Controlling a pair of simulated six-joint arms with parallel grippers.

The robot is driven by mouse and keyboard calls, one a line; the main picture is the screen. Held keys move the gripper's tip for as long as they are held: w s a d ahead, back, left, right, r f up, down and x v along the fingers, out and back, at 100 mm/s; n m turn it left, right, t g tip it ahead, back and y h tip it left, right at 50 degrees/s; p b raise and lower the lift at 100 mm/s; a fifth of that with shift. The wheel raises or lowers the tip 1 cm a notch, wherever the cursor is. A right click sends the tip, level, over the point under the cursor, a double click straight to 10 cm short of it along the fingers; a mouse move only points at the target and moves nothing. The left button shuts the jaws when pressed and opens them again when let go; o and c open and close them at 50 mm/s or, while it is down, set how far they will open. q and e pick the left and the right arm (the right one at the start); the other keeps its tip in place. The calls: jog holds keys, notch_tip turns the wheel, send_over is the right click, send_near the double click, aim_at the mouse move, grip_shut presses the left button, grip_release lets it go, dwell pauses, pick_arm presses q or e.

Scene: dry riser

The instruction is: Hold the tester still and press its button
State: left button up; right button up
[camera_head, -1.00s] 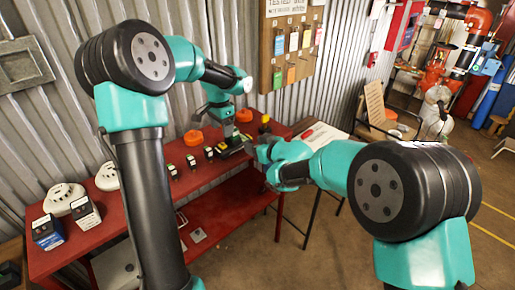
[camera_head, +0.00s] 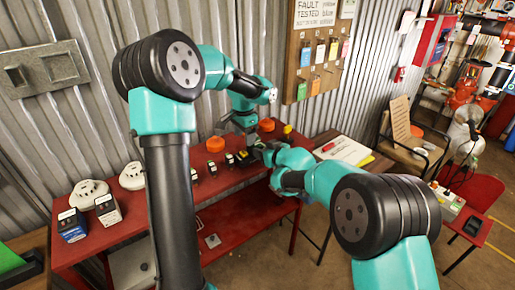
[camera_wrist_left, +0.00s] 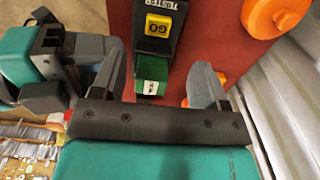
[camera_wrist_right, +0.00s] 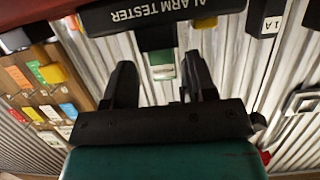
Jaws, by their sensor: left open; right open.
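The alarm tester (camera_head: 242,158) is a dark block on the red bench, partly hidden by my grippers in the head view. In the left wrist view the tester (camera_wrist_left: 168,45) shows its yellow GO button (camera_wrist_left: 159,25); a small green-and-white piece (camera_wrist_left: 152,75) is at its near end. My left gripper (camera_wrist_left: 158,88) is open, its fingers apart around the green end. In the right wrist view the tester's lettered side (camera_wrist_right: 160,14) is at the top. My right gripper (camera_wrist_right: 160,85) is open and empty beside the tester, fingers apart below the green-and-white piece (camera_wrist_right: 162,68).
Orange round pieces (camera_head: 215,144) and several small dark units stand on the red bench (camera_head: 225,184). White detectors (camera_head: 90,193) stand at its left. A tag board (camera_head: 318,60) hangs on the corrugated wall. A side table with papers (camera_head: 342,150) stands right of the bench.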

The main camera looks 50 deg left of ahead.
aim_at(244, 154)
jog(key=shift+x, duration=2.25)
jog(key=shift+c, duration=0.3)
jog(key=c, duration=0.7)
jog(key=shift+d, duration=0.1)
pick_arm(q)
grip_shut()
